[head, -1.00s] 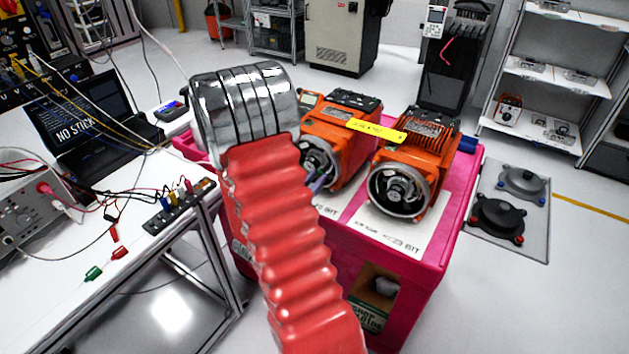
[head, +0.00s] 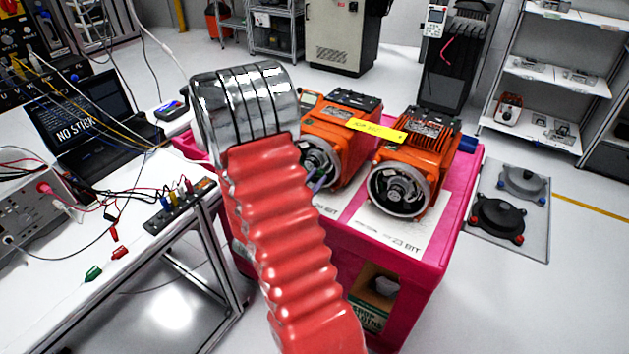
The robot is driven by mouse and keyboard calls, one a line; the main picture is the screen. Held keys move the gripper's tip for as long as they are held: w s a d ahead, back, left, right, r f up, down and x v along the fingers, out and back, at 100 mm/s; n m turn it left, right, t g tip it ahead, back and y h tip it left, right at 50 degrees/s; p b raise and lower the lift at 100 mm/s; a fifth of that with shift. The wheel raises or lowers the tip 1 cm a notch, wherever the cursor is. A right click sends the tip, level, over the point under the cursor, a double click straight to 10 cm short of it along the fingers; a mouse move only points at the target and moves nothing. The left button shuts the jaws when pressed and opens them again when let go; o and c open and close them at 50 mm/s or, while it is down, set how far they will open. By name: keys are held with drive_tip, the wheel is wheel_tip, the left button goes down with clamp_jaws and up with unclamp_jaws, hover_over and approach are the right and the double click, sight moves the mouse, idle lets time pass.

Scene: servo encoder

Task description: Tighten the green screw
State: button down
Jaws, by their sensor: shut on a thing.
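Two orange servo motors stand side by side on a pink cart (head: 440,262). The left motor (head: 345,133) and the right motor (head: 425,150) each turn an open round end with dark inner parts toward me. A thin purple rod-like thing (head: 317,182) shows at the left motor's round end, partly hidden behind my red bellows-covered arm. I cannot tell whether it touches the motor. My gripper is not visible; my arm blocks the view just left of that motor. I cannot make out a green screw.
A yellow label strip (head: 377,130) spans between the motors. White printed sheets (head: 405,235) lie under them. A white bench (head: 50,270) with cables, a laptop (head: 85,115) and test leads stands close at left. Shelves (head: 550,65) stand at right. The floor right of the cart is partly clear.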

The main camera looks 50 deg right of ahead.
drive_tip(key=m, duration=1.2)
drive_tip(key=shift+f, duration=0.1)
idle(0.4)
drive_tip(key=c, duration=1.6)
unclamp_jaws()
drive_tip(key=shift+c, duration=0.2)
drive_tip(key=s+a, duration=0.1)
drive_tip(key=a, duration=1.2)
drive_tip(key=shift+s+a, duration=0.15)
drive_tip(key=shift+a, duration=0.25)
